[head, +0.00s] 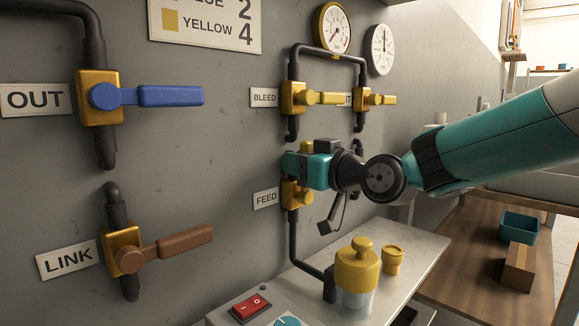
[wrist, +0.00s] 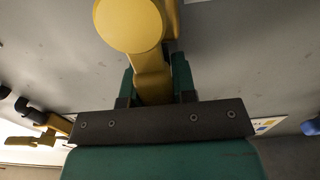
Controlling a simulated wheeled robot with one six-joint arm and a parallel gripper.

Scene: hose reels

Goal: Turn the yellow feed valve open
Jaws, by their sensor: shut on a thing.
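The yellow feed valve (head: 299,194) is on the wall beside the FEED label (head: 266,199), on a dark vertical pipe. My gripper (head: 292,163) is just above its body and hides most of the handle. A yellow piece, seemingly the handle's end, shows above the gripper, so the handle appears to point roughly upward. In the wrist view, the yellow handle (wrist: 152,88) runs from its round hub (wrist: 128,24) down between the two green fingers of my gripper (wrist: 156,84), which is shut on it.
The BLEED valve (head: 293,98) and another yellow-handled valve (head: 362,99) are close above, under two gauges. A pipe elbow and a yellow-capped jar (head: 357,265) stand below my gripper. Blue OUT (head: 165,96) and brown LINK (head: 180,245) handles are left.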

